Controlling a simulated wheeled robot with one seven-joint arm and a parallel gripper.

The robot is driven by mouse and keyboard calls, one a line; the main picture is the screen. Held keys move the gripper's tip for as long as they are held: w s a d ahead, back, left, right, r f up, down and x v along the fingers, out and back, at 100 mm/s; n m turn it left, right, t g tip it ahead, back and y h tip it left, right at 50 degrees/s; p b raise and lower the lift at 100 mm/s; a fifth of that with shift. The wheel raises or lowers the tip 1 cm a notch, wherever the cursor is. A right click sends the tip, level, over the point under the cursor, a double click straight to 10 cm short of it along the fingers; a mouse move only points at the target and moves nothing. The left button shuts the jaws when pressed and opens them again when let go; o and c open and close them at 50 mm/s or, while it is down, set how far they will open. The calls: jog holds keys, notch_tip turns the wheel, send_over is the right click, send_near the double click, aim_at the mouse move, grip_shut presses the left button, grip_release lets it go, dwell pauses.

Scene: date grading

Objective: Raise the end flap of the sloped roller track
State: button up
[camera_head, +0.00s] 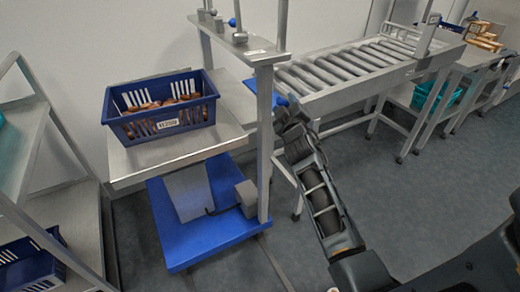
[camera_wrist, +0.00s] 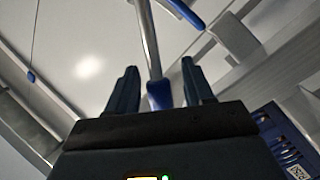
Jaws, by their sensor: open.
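The sloped roller track (camera_head: 345,68) runs from the middle of the head view up to the right, with grey rollers in a metal frame. My gripper (camera_head: 286,106) is at its near left end, beside a small blue part that it partly hides. In the wrist view my gripper (camera_wrist: 158,78) is open. A metal rod (camera_wrist: 149,40) with a blue tip (camera_wrist: 159,95) shows between its dark fingers; I see no finger closed on it. A blue bar (camera_wrist: 186,12) lies above them. Which of these belongs to the end flap I cannot tell.
A blue crate (camera_head: 122,106) of dates stands on a metal shelf (camera_head: 150,165) left of the track. A metal post (camera_head: 265,150) rises close beside my gripper. A blue base (camera_head: 205,240) is below. Grey floor is open at the lower right.

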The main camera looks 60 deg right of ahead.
jog(key=s+a+t+y+p, duration=0.1)
jog(key=a+p, duration=0.1)
jog(key=a, duration=0.8)
jog(key=s+a+t+y+p, duration=0.1)
jog(key=a+y+p, duration=0.1)
jog(key=a, duration=0.7)
jog(key=shift+s+a+r+m, duration=0.15)
jog(key=shift+s+a+m, duration=0.1)
jog(key=shift+a+m, duration=0.15)
jog(key=shift+d, duration=0.1)
